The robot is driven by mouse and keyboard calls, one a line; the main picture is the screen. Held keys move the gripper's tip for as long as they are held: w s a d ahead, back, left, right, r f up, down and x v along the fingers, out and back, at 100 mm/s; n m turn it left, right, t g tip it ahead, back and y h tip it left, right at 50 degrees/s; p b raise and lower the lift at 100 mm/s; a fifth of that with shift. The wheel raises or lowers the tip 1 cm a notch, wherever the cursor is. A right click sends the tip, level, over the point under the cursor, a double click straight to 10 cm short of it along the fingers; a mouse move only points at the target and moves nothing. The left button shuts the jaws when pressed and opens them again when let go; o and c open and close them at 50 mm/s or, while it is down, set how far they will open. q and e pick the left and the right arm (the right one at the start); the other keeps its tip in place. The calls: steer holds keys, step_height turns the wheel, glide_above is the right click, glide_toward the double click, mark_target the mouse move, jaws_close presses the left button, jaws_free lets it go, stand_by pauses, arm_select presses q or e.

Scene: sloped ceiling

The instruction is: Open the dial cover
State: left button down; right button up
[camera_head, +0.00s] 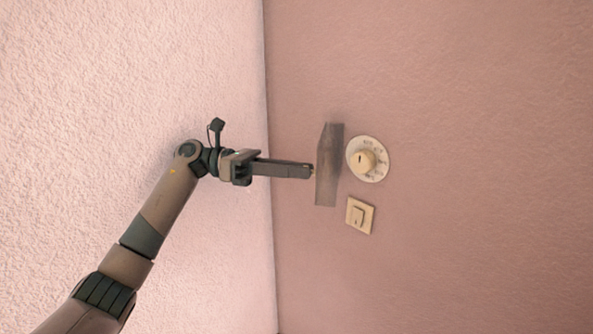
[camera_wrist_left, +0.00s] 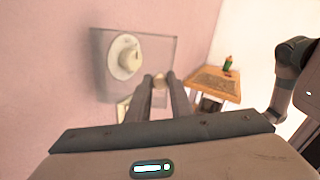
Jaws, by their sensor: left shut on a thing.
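The dial cover (camera_head: 328,160) is a translucent grey panel standing out from the wall, just left of the round cream dial (camera_head: 368,158) in the head view. The dial face and its knob show uncovered there. In the left wrist view the dial (camera_wrist_left: 126,56) shows with the see-through cover (camera_wrist_left: 160,50) around and to the right of it. My left gripper (camera_head: 312,171) reaches in from the left and is shut on the cover's small handle at its outer side. The fingertips (camera_wrist_left: 160,79) partly hide that handle. My right gripper is not in view.
A cream light switch (camera_head: 360,215) sits on the wall below the dial. A wall corner runs left of the cover. In the left wrist view a wooden table (camera_wrist_left: 216,83) with a small green and orange object (camera_wrist_left: 228,63) stands behind. The wall right of the dial is clear.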

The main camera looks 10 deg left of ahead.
arm_select(q)
steer(key=c, duration=1.6)
jaws_free()
steer(key=shift+f, duration=0.1)
steer(key=shift+r, duration=0.2)
